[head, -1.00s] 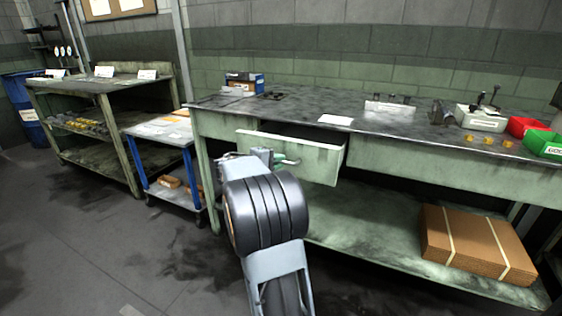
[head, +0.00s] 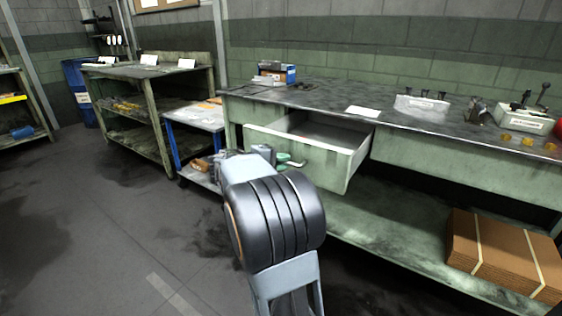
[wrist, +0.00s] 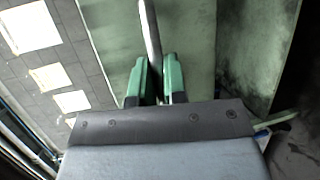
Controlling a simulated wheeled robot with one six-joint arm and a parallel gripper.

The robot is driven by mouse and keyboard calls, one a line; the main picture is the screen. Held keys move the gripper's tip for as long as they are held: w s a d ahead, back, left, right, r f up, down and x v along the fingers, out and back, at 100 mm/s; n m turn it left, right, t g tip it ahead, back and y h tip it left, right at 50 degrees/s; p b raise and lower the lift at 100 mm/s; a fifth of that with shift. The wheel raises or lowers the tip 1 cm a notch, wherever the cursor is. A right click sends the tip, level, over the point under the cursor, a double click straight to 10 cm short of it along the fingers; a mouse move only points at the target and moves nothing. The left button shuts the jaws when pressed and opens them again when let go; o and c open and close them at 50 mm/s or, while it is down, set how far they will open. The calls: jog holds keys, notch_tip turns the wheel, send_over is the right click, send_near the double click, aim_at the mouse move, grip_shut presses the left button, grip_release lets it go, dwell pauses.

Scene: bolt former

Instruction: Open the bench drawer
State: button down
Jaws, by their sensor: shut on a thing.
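The bench drawer (head: 325,168) is pale green and stands pulled out from under the left part of the workbench (head: 425,162). Its grey inside shows from above in the head view. My gripper (head: 287,159) is at the drawer's front, partly hidden behind my own wrist. In the wrist view my gripper (wrist: 157,72) has its two green fingers on either side of a thin metal handle bar (wrist: 150,35), shut on it. The green drawer front (wrist: 195,45) lies just beyond the fingers.
A blue-legged cart (head: 197,120) stands close to the left of the drawer. Strapped cardboard (head: 505,252) lies on the bench's lower shelf. A blue and white box (head: 277,72) and small fixtures sit on the bench top. Open floor (head: 110,220) lies at the left.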

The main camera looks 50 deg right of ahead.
jog(key=c, duration=1.2)
grip_release()
jog(key=shift+a, duration=0.1)
jog(key=p+v, duration=0.4)
jog(key=v, duration=0.9)
jog(key=shift+w+a, duration=0.1)
jog(key=shift+a, duration=0.25)
jog(key=shift+r, duration=0.15)
jog(key=s+a+r+t+y+p, duration=0.2)
jog(key=s+a+r+y+p, duration=0.2)
jog(key=p, duration=0.7)
jog(key=s+a+r+n+t+y+p, duration=0.1)
jog(key=s+a+r+t+y+p, duration=0.1)
jog(key=s+a+r+y+p, duration=0.2)
jog(key=s+a+r+t+y+p, duration=0.3)
jog(key=s+a+r+y+p, duration=0.2)
jog(key=a+r+p, duration=0.6)
notch_tip(320, 180, up, 3)
jog(key=shift+a+r+n+y+p, duration=0.15)
jog(key=shift+y+p, duration=0.45)
jog(key=shift+p, duration=1.25)
jog(key=shift+d+f+n+y+p, duration=0.15)
jog(key=shift+y+p, duration=0.45)
jog(key=shift+p, duration=1.2)
